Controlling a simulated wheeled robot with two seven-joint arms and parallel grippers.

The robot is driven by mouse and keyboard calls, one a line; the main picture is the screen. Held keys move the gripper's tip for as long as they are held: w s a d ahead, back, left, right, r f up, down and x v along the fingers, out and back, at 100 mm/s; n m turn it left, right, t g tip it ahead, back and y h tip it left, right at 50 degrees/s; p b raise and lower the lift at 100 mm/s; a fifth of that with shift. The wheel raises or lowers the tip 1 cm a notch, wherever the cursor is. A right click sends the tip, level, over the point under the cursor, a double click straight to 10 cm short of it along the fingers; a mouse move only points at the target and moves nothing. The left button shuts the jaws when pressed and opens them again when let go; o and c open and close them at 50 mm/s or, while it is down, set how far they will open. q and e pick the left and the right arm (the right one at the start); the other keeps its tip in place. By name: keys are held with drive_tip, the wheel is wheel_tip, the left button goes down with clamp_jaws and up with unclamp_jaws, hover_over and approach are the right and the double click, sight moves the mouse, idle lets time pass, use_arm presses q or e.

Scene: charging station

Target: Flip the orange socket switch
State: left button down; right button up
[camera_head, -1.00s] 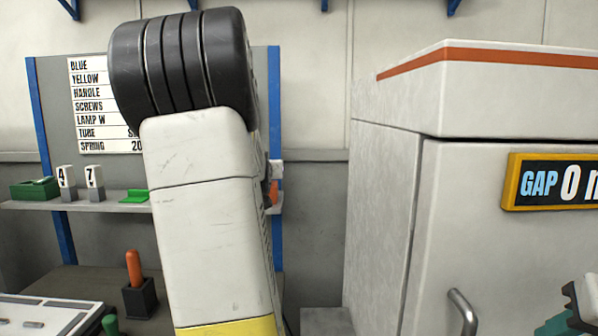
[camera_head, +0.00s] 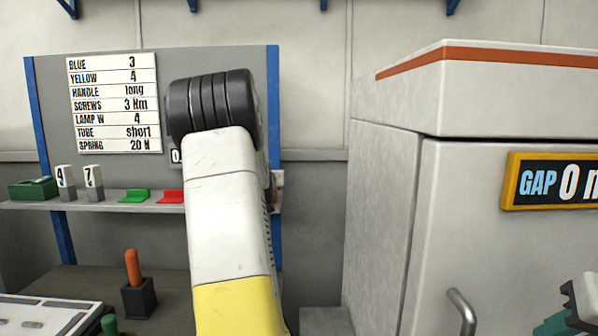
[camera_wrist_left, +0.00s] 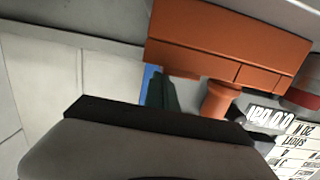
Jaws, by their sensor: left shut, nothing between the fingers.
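An orange block with seams (camera_wrist_left: 225,45) and a short orange round stub below it (camera_wrist_left: 220,98) fill the upper middle of the left wrist view. I cannot tell which part is the switch. In the head view they are hidden behind my left arm. My left gripper (camera_wrist_left: 160,92) shows as dark green fingertips just below the block's left end; they look shut and empty. I cannot tell whether they touch the orange part. A grey housing of mine covers the bottom of that view. My right gripper (camera_head: 578,308) is cut off at the lower right edge, its fingertips unclear.
A shelf (camera_head: 45,205) holds a green box (camera_head: 34,188), number blocks (camera_head: 66,183), a green piece (camera_head: 134,195) and a red piece (camera_head: 171,196). Below, an orange handle (camera_head: 133,268) stands in a black holder (camera_head: 139,297). A large white cabinet (camera_head: 480,120) fills the right.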

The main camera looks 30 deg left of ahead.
use_arm(q)
drive_tip(key=shift+w+f+g+h, duration=0.15)
drive_tip(key=shift+f+g+h, duration=0.15)
drive_tip(key=shift+g, duration=0.1)
drive_tip(key=shift+w+a+r, duration=0.1)
drive_tip(key=shift+w+r, duration=0.05)
drive_tip(key=shift+r, duration=0.95)
drive_tip(key=shift+w+r, duration=0.1)
drive_tip(key=shift+r, duration=1)
drive_tip(key=r+v, duration=0.1)
drive_tip(key=v, duration=0.8)
drive_tip(key=shift+s+r, duration=0.25)
use_arm(e)
drive_tip(key=shift+w+a, duration=0.15)
drive_tip(key=shift+a, duration=0.1)
